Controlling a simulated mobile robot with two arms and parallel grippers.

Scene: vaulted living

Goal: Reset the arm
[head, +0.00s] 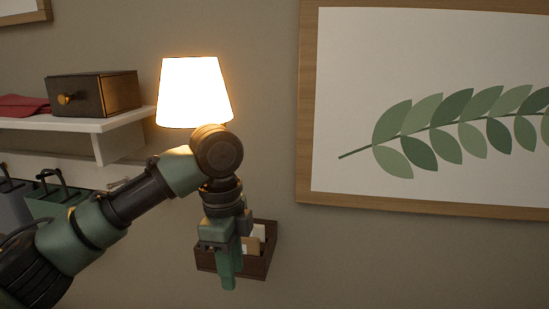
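My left arm comes in from the lower left and bends at a dark round joint, with its gripper (226,270) pointing down. The gripper is in front of a small dark wooden box (262,262) and covers part of it. The fingers are seen edge-on, so I cannot tell whether they are open or shut. I see nothing clearly held in them. My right gripper is not in view.
A lit lamp (195,90) shows behind the arm. A white wall shelf (85,123) at left holds a dark drawer box (95,93) and red cloth (22,105). Bags (55,200) hang below. A framed leaf picture (345,60) fills the right wall.

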